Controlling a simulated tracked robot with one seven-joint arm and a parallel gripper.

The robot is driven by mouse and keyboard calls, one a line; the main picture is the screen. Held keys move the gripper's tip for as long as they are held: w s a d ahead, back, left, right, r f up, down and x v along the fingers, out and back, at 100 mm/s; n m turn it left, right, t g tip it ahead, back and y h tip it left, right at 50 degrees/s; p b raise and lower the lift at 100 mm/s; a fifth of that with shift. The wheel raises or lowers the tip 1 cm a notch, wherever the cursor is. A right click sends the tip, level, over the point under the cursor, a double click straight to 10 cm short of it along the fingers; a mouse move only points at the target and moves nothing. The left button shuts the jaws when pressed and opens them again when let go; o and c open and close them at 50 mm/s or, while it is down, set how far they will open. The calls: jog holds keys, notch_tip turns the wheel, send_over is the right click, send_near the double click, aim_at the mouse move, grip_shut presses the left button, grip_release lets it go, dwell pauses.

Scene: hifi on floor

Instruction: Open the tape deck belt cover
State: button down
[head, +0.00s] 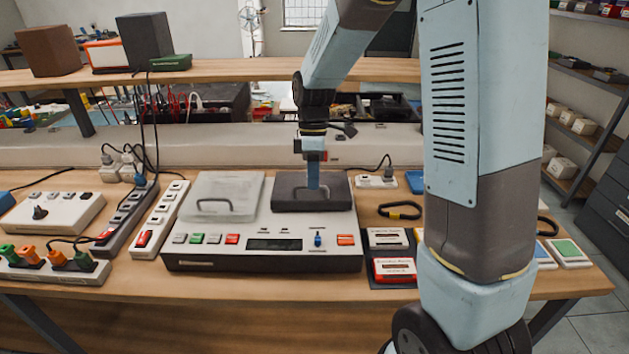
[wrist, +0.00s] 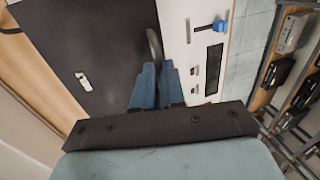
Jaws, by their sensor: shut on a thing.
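The tape deck (head: 262,258) is a white box with a dark base, standing on the wooden bench. A dark grey cover (head: 338,190) with a bar handle lies on its right half, looking flat or nearly so. A pale clear cover (head: 222,186) with its own handle lies on the left half. My gripper (head: 313,186) reaches down over the dark cover and is shut on its handle (wrist: 154,42). In the wrist view my blue fingers (wrist: 151,82) close around the handle, which is partly hidden; the dark cover (wrist: 90,45) fills the left side.
Power strips (head: 160,220) and plugs crowd the bench left of the deck. A black carabiner-like loop (head: 400,210) and cassettes (head: 394,268) lie to its right. A raised shelf (head: 240,69) runs behind. My arm hides part of the bench's right side.

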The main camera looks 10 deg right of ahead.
jog(key=shift+w+r+g, duration=0.3)
jog(key=shift+w+r, duration=0.05)
jog(key=shift+w, duration=0.05)
jog(key=w+d+r+g, duration=0.1)
jog(key=w+r, duration=0.1)
jog(key=w, duration=0.4)
jog(key=w+d+r+g, duration=0.1)
jog(key=w+r+g, duration=0.1)
jog(key=w, duration=0.4)
jog(key=shift+d+r+y, duration=0.3)
jog(key=shift+r, duration=0.35)
jog(key=c, duration=1.2)
grip_release()
jog(key=shift+w, duration=0.15)
jog(key=shift+r, duration=0.15)
